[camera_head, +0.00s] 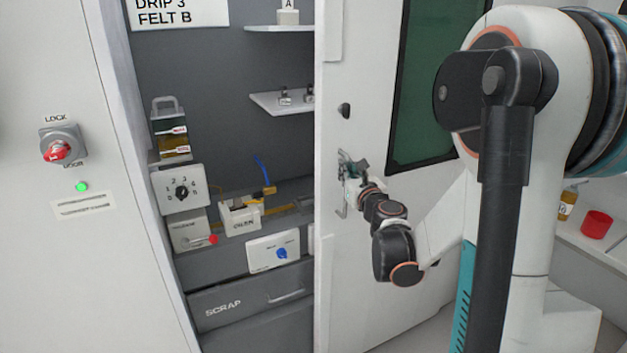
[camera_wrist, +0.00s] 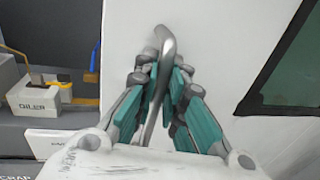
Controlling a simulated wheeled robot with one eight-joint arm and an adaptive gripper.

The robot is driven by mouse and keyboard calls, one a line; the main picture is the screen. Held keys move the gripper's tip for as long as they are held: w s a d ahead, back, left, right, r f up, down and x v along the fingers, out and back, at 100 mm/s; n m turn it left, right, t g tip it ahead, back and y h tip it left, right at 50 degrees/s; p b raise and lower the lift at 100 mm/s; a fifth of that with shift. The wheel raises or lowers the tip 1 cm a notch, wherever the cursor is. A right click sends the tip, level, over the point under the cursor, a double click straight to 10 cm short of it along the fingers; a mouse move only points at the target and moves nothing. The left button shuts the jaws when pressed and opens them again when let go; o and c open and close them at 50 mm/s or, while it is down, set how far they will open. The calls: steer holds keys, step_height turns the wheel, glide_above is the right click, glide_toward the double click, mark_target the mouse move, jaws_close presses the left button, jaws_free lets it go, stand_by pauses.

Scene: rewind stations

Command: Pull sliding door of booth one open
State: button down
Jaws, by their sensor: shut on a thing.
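The white sliding door (camera_head: 361,287) of the booth stands partly open, its left edge near the middle of the head view. It has a dark green window (camera_head: 412,95). My gripper (camera_head: 350,168) is at the door's left part, shut on the door's curved metal handle. In the wrist view the handle (camera_wrist: 166,50) rises between the teal finger pads of my gripper (camera_wrist: 162,90). The lower end of the handle (camera_head: 341,208) shows below my gripper in the head view. My arm hides part of the door's right side.
The opening shows shelves, a dial box (camera_head: 181,190), an oiler (camera_head: 240,216) and a scrap drawer (camera_head: 250,300). A lock switch (camera_head: 60,149) with a green light (camera_head: 82,187) is on the left wall. A red cup (camera_head: 597,223) stands at the far right.

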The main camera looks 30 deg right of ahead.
glide_toward(376, 156)
steer(key=x, duration=0.5)
steer(key=shift+w, duration=0.2)
steer(key=c, duration=1.7)
jaws_free()
steer(key=v, duration=1.2)
steer(key=shift+w, duration=0.1)
